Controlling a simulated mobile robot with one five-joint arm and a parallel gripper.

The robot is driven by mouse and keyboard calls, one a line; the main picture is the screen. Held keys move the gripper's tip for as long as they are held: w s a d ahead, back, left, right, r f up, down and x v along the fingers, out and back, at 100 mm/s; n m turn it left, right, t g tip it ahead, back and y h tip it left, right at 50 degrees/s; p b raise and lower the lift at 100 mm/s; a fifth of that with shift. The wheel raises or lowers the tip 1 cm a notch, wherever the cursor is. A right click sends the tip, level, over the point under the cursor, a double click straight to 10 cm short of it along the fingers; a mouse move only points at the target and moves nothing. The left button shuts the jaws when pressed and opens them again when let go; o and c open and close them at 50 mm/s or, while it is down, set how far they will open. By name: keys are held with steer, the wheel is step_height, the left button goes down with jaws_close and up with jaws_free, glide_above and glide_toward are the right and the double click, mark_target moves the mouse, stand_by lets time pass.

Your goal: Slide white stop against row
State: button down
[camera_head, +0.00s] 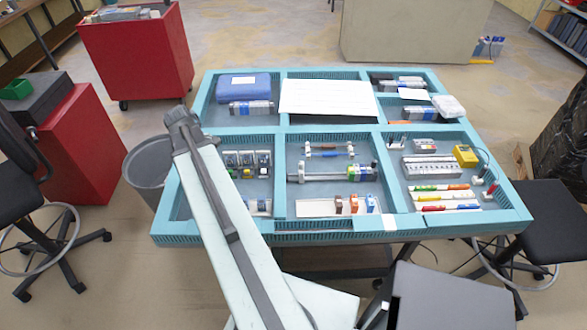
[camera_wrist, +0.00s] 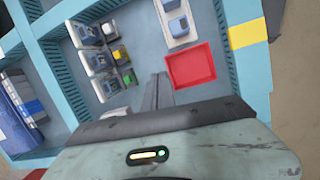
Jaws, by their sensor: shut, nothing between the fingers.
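Socket boxes (camera_head: 247,163) with blue, green and yellow parts stand in rows in the tray's lower left compartment, partly behind my arm. The same rows (camera_wrist: 101,58) show in the wrist view. My gripper (camera_wrist: 156,88) is shut and empty, its fingers over the compartment floor between the rows and a red tray (camera_wrist: 190,66). A small white piece (camera_wrist: 114,112) peeks out beside the fingers, mostly hidden by my wrist; I cannot tell whether it is the white stop. My gripper is hidden behind my arm in the head view.
The teal tray table (camera_head: 287,237) has raised compartment walls. The middle compartment holds a rail (camera_head: 322,178) with modules and a white plate (camera_head: 315,209) with several coloured blocks. Coloured markers (camera_head: 440,196) lie at the right. A blue case (camera_head: 243,86) sits at the upper left.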

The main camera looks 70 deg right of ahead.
steer(key=s+d, duration=0.4)
steer(key=s, duration=0.2)
steer(key=s+d+n+g, duration=0.1)
steer(key=s+d, duration=0.4)
steer(key=s, duration=0.1)
steer(key=s+d+g, duration=0.1)
steer(key=s+d, duration=0.3)
steer(key=s, duration=0.2)
steer(key=shift+s+d+r+b, duration=0.3)
steer(key=shift+d+b, duration=0.05)
steer(key=shift+d, duration=0.05)
steer(key=b, duration=0.8)
glide_toward(299, 179)
steer(key=x, duration=0.5)
steer(key=shift+r, duration=0.15)
steer(key=shift+n, duration=0.3)
